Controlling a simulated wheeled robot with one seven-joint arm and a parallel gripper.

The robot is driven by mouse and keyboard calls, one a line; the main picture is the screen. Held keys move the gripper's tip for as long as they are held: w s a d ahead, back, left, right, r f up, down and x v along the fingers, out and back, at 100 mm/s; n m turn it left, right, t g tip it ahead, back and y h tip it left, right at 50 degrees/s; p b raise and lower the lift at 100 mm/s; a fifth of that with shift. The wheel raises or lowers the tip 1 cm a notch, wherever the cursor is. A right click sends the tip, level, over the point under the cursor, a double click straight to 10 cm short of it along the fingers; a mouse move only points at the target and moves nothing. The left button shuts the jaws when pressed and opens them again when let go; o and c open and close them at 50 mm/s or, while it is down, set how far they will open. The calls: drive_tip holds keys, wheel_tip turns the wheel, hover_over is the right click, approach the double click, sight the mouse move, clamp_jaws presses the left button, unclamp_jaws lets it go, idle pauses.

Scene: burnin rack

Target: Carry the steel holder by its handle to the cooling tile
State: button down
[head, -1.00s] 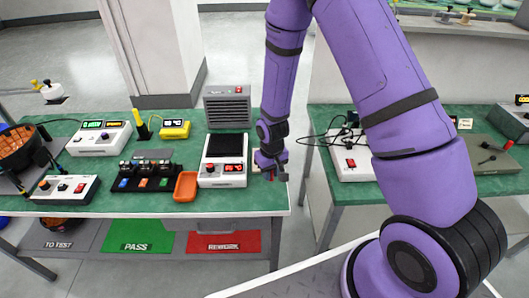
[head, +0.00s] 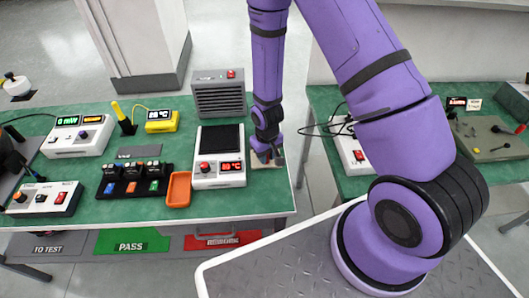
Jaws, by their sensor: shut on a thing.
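My gripper (head: 270,158) points down at the right end of the left green bench, just right of the white hot-plate unit (head: 219,178). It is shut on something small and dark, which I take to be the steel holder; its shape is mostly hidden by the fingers. A pale beige tile (head: 257,163), seemingly the cooling tile, lies on the bench under and beside my gripper. I cannot tell whether the held thing touches the tile.
An orange tray (head: 179,189) and a black rack of modules (head: 134,182) stand left of the hot-plate unit. A grey vented box (head: 219,96) stands behind it. A gap separates this bench from the right green bench (head: 335,183).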

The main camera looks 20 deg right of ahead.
drive_tip(key=c, duration=0.9)
unclamp_jaws()
wheel_tip(320, 180, up, 12)
drive_tip(key=shift+d+r, duration=0.1)
drive_tip(key=shift+r, duration=0.15)
drive_tip(key=s+d+r+m+t, duration=0.1)
drive_tip(key=s+d+r, duration=0.15)
drive_tip(key=r, duration=0.95)
drive_tip(key=s+d+r+t, duration=0.2)
drive_tip(key=s+r, duration=0.1)
drive_tip(key=r, duration=0.8)
drive_tip(key=s+r, duration=0.4)
drive_tip(key=s, duration=0.1)
drive_tip(key=s+d+r+t, duration=0.1)
drive_tip(key=s+r, duration=0.3)
drive_tip(key=s, duration=0.1)
drive_tip(key=s+d+r+t, duration=0.1)
drive_tip(key=s+r, duration=0.4)
drive_tip(key=shift+s+d+r+m, duration=0.1)
drive_tip(key=shift+s+m, duration=0.2)
drive_tip(key=shift+m, duration=0.1)
